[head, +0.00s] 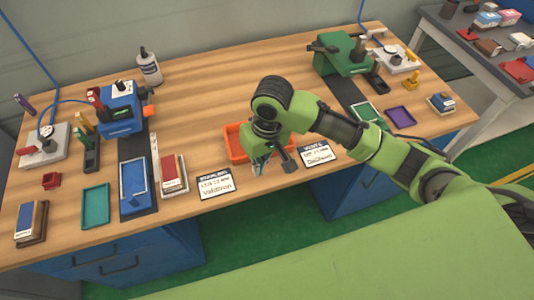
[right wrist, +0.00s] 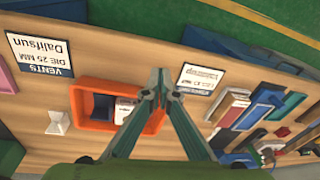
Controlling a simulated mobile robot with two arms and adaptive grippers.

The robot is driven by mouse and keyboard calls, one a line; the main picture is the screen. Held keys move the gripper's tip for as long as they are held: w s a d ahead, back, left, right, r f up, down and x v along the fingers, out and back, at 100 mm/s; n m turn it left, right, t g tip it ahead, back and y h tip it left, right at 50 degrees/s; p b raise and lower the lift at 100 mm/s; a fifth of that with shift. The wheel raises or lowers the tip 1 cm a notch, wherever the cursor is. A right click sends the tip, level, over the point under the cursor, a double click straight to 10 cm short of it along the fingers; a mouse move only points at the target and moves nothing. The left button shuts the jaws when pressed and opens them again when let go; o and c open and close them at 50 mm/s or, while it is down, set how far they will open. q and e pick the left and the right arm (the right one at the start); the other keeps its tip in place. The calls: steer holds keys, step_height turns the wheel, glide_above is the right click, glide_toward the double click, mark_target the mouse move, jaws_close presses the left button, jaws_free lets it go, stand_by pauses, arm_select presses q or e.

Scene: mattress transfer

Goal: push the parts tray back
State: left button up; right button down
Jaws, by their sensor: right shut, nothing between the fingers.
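The parts tray is a shallow orange tray (head: 229,145) near the front middle of the wooden table. My right gripper hides much of it in the head view. In the right wrist view the orange tray (right wrist: 74,104) shows with a dark blue piece and a white piece inside. My right gripper (head: 258,168) points down at the tray's front side, its fingers shut and empty. In the right wrist view its fingertips (right wrist: 160,92) overlap the tray's end; I cannot tell whether they touch it. My left gripper is not in view.
Two printed cards, the left one (head: 217,185) and the right one (head: 316,153), lie at the table's front edge on either side of the tray. A blue machine (head: 122,112) stands left and a green machine (head: 345,55) at back right. The wood behind the tray is clear.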

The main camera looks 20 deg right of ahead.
steer(key=w+d+r+m+h, duration=0.1)
steer(key=w+d+r+m, duration=0.15)
steer(key=d, duration=0.25)
steer(key=shift+n+g, duration=0.3)
steer(key=shift+n, duration=0.05)
steer(key=f, duration=0.3)
steer(key=f+p, duration=0.1)
steer(key=f, duration=0.5)
steer(key=shift+w+a+f+p, duration=0.25)
steer(key=shift+w+f+p, duration=0.05)
steer(key=shift+w, duration=0.1)
steer(key=shift+w+a+r, duration=0.1)
steer(key=shift+w+r, duration=0.1)
steer(key=shift+w, duration=1.05)
steer(key=shift+w+f+p, duration=0.1)
steer(key=shift+w+p, duration=0.25)
steer(key=shift+w, duration=0.4)
